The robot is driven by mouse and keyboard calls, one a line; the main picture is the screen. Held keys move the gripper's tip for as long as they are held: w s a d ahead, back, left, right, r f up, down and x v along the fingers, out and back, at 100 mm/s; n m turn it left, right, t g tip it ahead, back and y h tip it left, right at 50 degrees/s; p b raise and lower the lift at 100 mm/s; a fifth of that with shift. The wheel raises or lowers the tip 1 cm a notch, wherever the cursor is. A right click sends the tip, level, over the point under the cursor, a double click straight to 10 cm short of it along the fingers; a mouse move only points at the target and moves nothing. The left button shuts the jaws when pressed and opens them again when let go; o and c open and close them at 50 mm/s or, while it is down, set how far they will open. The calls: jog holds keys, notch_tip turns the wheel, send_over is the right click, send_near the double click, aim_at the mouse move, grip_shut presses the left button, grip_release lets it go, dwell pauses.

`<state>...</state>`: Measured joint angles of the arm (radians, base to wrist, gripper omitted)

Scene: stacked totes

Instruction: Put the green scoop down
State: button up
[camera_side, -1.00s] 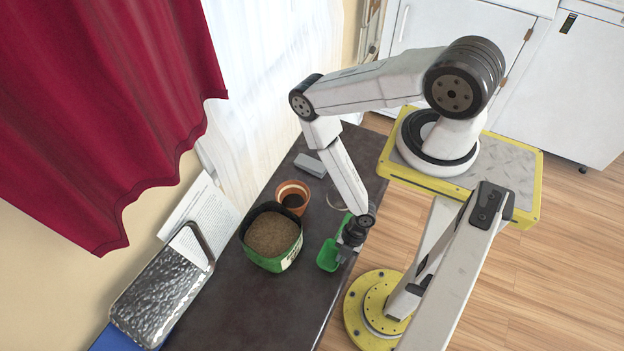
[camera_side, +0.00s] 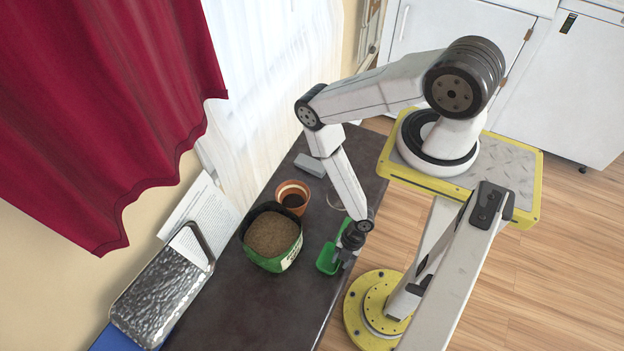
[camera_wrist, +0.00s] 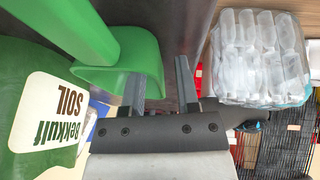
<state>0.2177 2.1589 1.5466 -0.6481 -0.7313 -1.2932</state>
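The green scoop (camera_side: 327,259) appears to rest on the dark table near its right edge, in the side view. In the wrist view the scoop (camera_wrist: 125,68) is at upper left, its handle running off to the top left. My gripper (camera_side: 347,258) is right beside the scoop at the table edge.
A green soil bag (camera_side: 270,258) full of brown soil stands left of the scoop. Behind it are a terracotta pot (camera_side: 294,186) and a grey block (camera_side: 310,164). The front of the dark table (camera_side: 245,315) is clear. A clear-wrapped pack (camera_wrist: 260,58) lies beyond the table edge.

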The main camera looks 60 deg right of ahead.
jog(key=shift+r, duration=0.2)
jog(key=v, duration=1.2)
dwell(0.7)
dwell(0.6)
jog(key=w+d+r+m+h, duration=0.2)
jog(key=w+d+r+m, duration=0.25)
jog(key=w+r, duration=0.45)
jog(key=w+d+r+m+h, duration=0.25)
jog(key=w+d+r, duration=0.35)
jog(key=w+r, duration=0.3)
jog(key=a+r+m, duration=0.5)
jog(key=r, duration=0.7)
jog(key=a+r+m+t, duration=0.1)
jog(key=a+r+m, duration=0.4)
jog(key=r, duration=0.7)
jog(key=shift+w+r+m, duration=0.3)
jog(key=shift+r+m, duration=0.1)
jog(key=shift+m, duration=0.3)
